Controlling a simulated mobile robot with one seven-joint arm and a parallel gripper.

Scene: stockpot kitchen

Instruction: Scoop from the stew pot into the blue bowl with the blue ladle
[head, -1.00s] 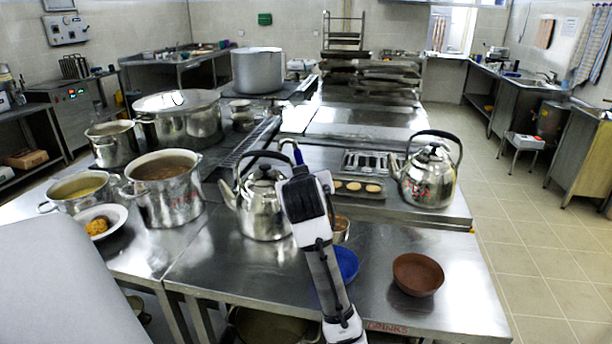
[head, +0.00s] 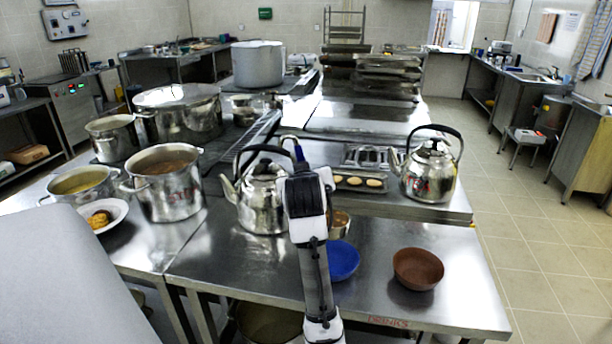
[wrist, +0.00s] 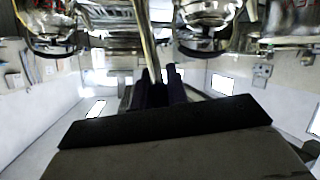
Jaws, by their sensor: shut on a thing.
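The blue bowl (head: 343,262) stands on the steel counter, just right of my arm, partly hidden by it. A tall steel pot (head: 178,207) with brown contents and red lettering, apparently the stew pot, stands at left. My gripper (wrist: 160,84) is shut on the ladle, whose metal shaft (wrist: 146,42) extends from the dark fingers in the wrist view. In the head view my arm hides most of the gripper; a bit of the blue handle (head: 298,152) shows above it. The ladle's cup is not visible. The gripper is between the stew pot and the kettle at right.
A steel kettle (head: 262,207) stands close left of my arm; another kettle (head: 430,177) is at right. A brown bowl (head: 418,269) is right of the blue one. A small pot (head: 341,224) is behind the blue bowl. A plate of food (head: 118,211) sits left.

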